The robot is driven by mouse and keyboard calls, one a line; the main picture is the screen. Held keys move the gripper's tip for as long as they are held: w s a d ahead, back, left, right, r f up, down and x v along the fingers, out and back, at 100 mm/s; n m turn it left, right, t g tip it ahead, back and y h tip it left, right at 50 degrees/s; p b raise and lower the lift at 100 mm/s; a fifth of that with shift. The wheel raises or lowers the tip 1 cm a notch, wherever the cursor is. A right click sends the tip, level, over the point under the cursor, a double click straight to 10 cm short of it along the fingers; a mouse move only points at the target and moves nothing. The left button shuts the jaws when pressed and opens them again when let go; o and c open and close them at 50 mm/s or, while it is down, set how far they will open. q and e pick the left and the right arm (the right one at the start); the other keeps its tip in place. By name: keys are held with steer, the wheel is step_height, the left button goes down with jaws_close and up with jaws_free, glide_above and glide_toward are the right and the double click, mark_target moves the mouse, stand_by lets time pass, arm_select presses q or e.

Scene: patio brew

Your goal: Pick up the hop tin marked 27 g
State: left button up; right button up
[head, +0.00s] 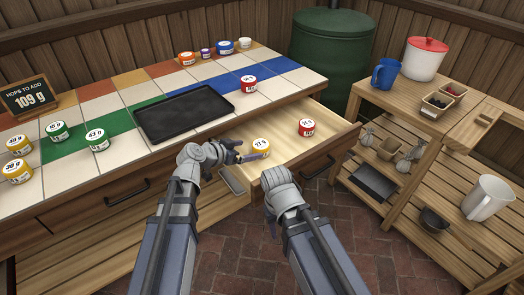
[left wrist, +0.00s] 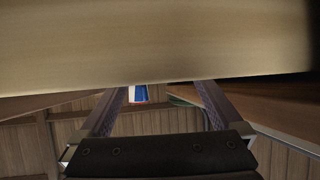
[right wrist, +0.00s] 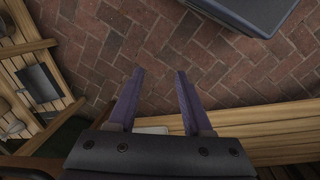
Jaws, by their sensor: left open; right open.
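The hop tin marked 27 g (head: 261,146) is yellow with a white lid and stands upright in the open drawer (head: 333,123). My left gripper (head: 253,154) is open and empty at the drawer, close beside the tin on its left and near side; I cannot tell whether they touch. In the left wrist view its two fingers (left wrist: 166,92) are spread under a broad pale wooden surface, and the tin does not show. My right gripper (head: 270,222) points down in front of the drawer. In the right wrist view its fingers (right wrist: 158,75) are open and empty above the brick floor.
A red tin (head: 306,127) stands in the same drawer, right of the 27 g tin. The tiled counter holds a black tray (head: 185,113), another red tin (head: 249,83) and several more tins. A wooden shelf unit (head: 410,105) with a blue mug (head: 385,74) stands at right.

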mark_target(256, 147)
arm_select(q)
steer(key=shift+b+x, duration=0.45)
steer(key=shift+x, duration=0.45)
steer(key=shift+r+b+x, duration=0.1)
steer(key=shift+b+x, duration=0.5)
steer(key=shift+x, duration=0.95)
steer(key=shift+r+b+x, duration=0.15)
steer(key=shift+b+x, duration=0.4)
steer(key=shift+x, duration=0.95)
steer(key=shift+d, duration=0.1)
steer(key=shift+c, duration=0.2)
steer(key=c, duration=1.2)
